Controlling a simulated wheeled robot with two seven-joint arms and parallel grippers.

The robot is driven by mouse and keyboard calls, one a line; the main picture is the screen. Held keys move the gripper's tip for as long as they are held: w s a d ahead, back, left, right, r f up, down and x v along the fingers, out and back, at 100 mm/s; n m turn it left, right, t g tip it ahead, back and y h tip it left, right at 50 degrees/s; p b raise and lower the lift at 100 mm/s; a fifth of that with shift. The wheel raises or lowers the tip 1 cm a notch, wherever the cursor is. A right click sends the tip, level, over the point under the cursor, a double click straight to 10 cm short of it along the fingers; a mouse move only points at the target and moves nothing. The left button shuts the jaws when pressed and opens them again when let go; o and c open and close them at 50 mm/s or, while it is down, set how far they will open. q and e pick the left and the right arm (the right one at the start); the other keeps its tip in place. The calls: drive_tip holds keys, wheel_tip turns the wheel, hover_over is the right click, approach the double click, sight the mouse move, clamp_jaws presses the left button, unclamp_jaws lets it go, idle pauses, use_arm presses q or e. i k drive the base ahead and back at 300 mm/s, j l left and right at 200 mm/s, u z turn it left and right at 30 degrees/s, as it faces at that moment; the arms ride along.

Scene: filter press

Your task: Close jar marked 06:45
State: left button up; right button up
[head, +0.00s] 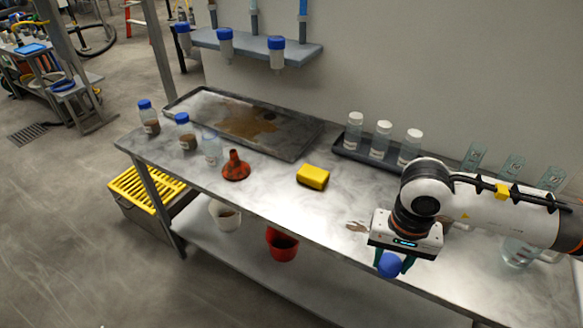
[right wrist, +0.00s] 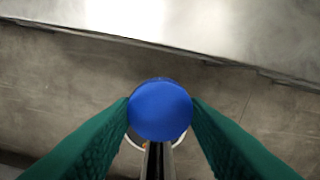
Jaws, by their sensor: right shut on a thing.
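My right gripper (head: 390,266) is shut on a blue round lid (head: 389,265), held in front of the table's front edge. In the right wrist view the lid (right wrist: 160,110) sits between the two green fingers (right wrist: 160,112). A clear jar without a lid (head: 212,148) stands on the table to the left, far from the gripper. Beside it stand two jars with blue lids and brown contents, one nearer (head: 186,138) and one farther left (head: 148,121). The jar labels are too small to read. My left gripper is not in view.
An orange-red funnel (head: 236,168) and a yellow sponge (head: 313,177) lie on the steel table (head: 270,195). A stained tray (head: 290,147) is behind them. White-capped bottles (head: 381,139) stand in a dark tray. Glassware stands at right, partly behind my right arm. Buckets (head: 283,246) sit below.

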sight(211, 144)
drive_tip(key=i+u, duration=0.3)
drive_tip(key=i+l+u, duration=0.25)
drive_tip(key=i, duration=0.15)
drive_tip(key=i+l+u, duration=0.3)
drive_tip(key=i+j, duration=0.05)
drive_tip(key=j, duration=0.05)
